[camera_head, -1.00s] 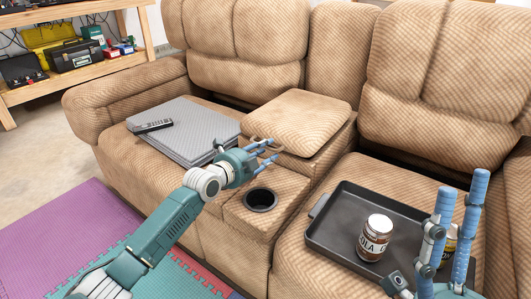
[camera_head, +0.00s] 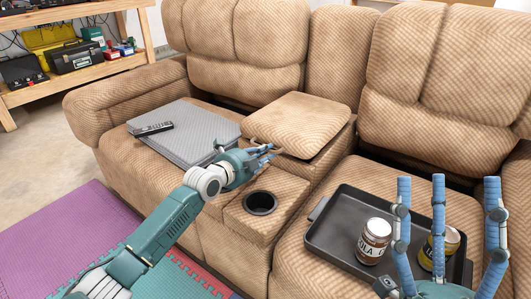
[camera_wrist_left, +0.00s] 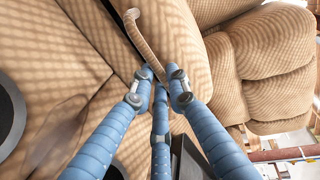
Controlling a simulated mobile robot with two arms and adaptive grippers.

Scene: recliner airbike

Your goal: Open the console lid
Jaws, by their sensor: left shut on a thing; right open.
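The console lid (camera_head: 300,122) is a tan padded cushion between the two recliner seats, and it looks down on the console box. A tan pull strap (camera_wrist_left: 146,36) curves up from between the fingers in the left wrist view. My left gripper (camera_head: 268,152) is at the lid's front edge, shut on this strap. The fingers hide the gripped part of the strap in the head view. My right gripper (camera_head: 445,182) is open and empty, with its fingers pointing up in front of the right seat.
A cup holder (camera_head: 260,202) is in the console top below my left gripper. A dark tray (camera_head: 338,213) with two cans (camera_head: 374,240) lies on the right seat. A grey folded item (camera_head: 200,128) with a remote (camera_head: 154,128) lies on the left seat.

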